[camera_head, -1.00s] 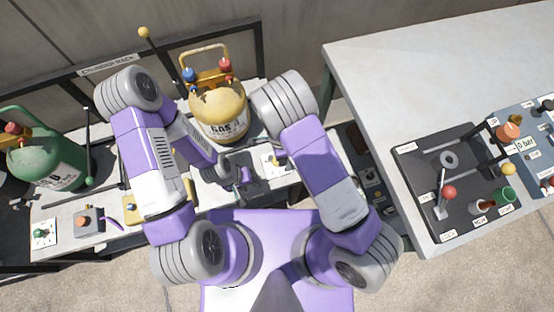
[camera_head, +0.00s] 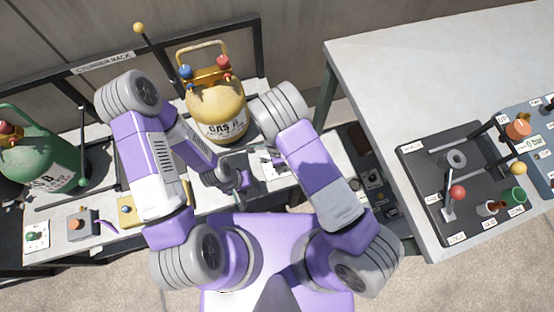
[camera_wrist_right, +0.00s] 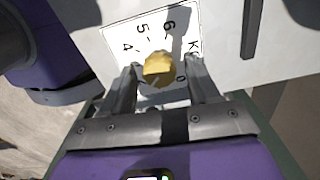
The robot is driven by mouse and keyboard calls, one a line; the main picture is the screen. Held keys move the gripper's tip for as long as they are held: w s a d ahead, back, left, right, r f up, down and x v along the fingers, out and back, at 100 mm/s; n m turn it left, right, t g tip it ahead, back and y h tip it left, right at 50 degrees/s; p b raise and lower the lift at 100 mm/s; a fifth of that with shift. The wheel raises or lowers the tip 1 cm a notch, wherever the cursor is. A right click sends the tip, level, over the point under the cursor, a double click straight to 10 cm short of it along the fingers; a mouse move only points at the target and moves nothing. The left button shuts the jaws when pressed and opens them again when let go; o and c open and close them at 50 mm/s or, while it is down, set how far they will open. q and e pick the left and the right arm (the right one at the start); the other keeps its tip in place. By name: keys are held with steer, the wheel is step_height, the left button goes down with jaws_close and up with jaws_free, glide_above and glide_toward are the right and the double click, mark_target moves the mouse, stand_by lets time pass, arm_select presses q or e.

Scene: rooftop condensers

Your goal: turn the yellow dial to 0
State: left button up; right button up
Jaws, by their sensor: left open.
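The yellow dial (camera_wrist_right: 158,68) stands on a white plate (camera_wrist_right: 118,34) printed with numbers such as 4, 5, 6 and 0. In the right wrist view my right gripper (camera_wrist_right: 163,80) has its two fingers on either side of the dial. A gap shows between the fingers and the dial. The part of the dial lying toward me is partly dark and hard to read, so I cannot tell its setting. In the head view my left gripper (camera_head: 238,177) is open and empty over the bench.
A yellow gas cylinder (camera_head: 217,108) stands behind the left gripper, and a green cylinder (camera_head: 40,160) stands at the far left. Other knobs line the bench front, including an orange one (camera_head: 76,224). A grey table (camera_head: 430,70) with a lever panel (camera_head: 426,172) is at right.

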steer(key=c, duration=0.9)
steer(key=shift+c, duration=0.2)
steer(key=shift+n, duration=0.3)
arm_select(q)
steer(key=shift+r+p, duration=0.3)
arm_select(e)
steer(key=n, duration=0.2)
steer(key=shift+n, duration=0.4)
arm_select(q)
steer(key=shift+r, duration=0.1)
arm_select(e)
steer(key=n, duration=0.4)
steer(key=shift+w, duration=0.1)
steer(key=n, duration=0.4)
steer(key=shift+n, duration=0.4)
arm_select(q)
steer(key=shift+f, duration=0.2)
arm_select(e)
steer(key=shift+a+n, duration=0.1)
steer(key=shift+n, duration=1.7)
steer(key=o, duration=1.1)
steer(key=shift+c, duration=0.2)
